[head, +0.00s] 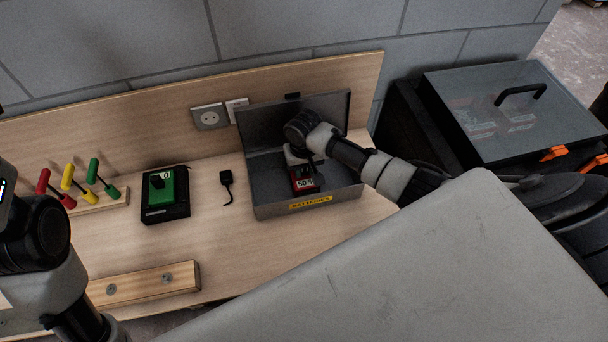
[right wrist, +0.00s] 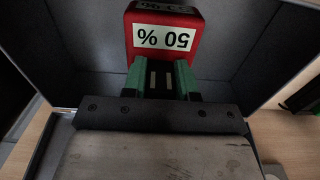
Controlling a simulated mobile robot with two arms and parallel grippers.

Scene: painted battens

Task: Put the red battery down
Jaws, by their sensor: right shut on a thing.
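The red battery (head: 306,184) has a white label reading 50 %. It is inside the open grey metal box (head: 263,200), which has a yellow BATTERIES label on its front. My right gripper (head: 303,165) reaches into the box from above and is shut on the battery. In the right wrist view the green fingers (right wrist: 162,80) grip the red battery (right wrist: 164,38) at its near end, with the grey box interior around it. I cannot tell whether the battery touches the box floor. My left arm shows at the left edge, but its fingers are not in view.
A green battery sits on a black charger (head: 180,208) left of the box, with a small black plug (head: 227,180) between. A wooden rack (head: 100,203) holds red, yellow and green tools. A batten (head: 145,285) lies in front. A closed dark case (head: 500,110) stands right.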

